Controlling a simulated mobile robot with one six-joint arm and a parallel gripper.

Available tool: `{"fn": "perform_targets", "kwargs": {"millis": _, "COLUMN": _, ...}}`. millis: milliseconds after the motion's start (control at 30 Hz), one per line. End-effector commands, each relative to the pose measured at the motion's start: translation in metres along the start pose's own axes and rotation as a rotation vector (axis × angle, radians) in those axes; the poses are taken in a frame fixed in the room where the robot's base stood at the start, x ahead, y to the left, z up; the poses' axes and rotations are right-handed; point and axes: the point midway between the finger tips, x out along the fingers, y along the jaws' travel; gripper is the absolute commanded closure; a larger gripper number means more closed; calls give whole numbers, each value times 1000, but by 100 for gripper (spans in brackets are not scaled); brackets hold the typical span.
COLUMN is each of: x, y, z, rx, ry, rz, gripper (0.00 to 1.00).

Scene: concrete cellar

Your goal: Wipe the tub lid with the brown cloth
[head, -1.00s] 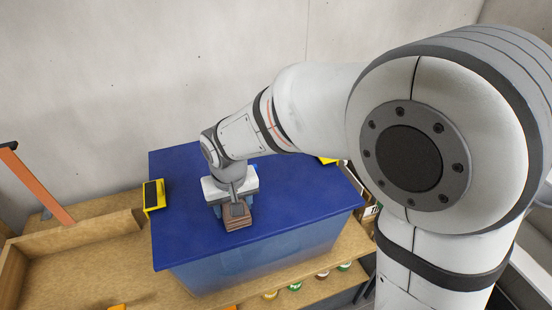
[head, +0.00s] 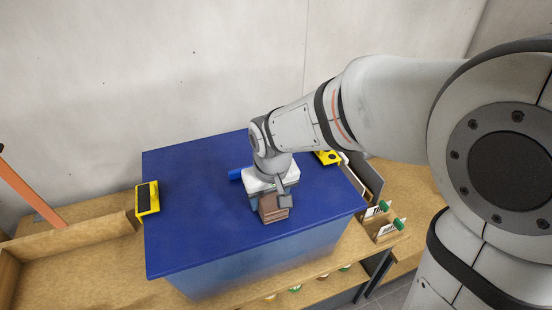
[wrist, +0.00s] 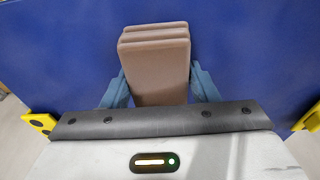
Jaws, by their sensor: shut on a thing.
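The blue tub lid (head: 200,215) is the flat top of a large tub on the wooden bench, with a yellow clip at its left edge and another at its right. My gripper (head: 272,205) is over the right half of the lid, shut on the folded brown cloth (head: 275,212). In the wrist view the layered cloth (wrist: 155,70) sits between my two blue fingers (wrist: 158,88), against the blue lid (wrist: 50,50). The cloth appears to be at the lid surface, but its underside is hidden, so I cannot tell if it touches.
The yellow clips (head: 147,198) (head: 327,157) stick up at the lid's sides. Small compartments with green-topped things (head: 385,215) stand right of the tub. The lid's left half is clear.

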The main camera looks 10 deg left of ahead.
Motion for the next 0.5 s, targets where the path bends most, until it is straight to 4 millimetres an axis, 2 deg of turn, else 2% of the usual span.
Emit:
{"fn": "perform_targets", "kwargs": {"millis": 233, "x": 0, "y": 15, "z": 8, "rx": -8, "ry": -1, "rz": -1, "gripper": 67}}
{"fn": "perform_targets", "kwargs": {"millis": 300, "x": -8, "y": 14, "z": 6, "rx": -10, "ry": -2, "rz": -1, "gripper": 67}}
{"fn": "perform_targets", "kwargs": {"millis": 367, "x": -26, "y": 14, "z": 3, "rx": -10, "ry": 3, "rz": -2, "gripper": 67}}
{"fn": "perform_targets", "kwargs": {"millis": 500, "x": -38, "y": 14, "z": 2, "rx": -10, "ry": -1, "rz": -1, "gripper": 67}}
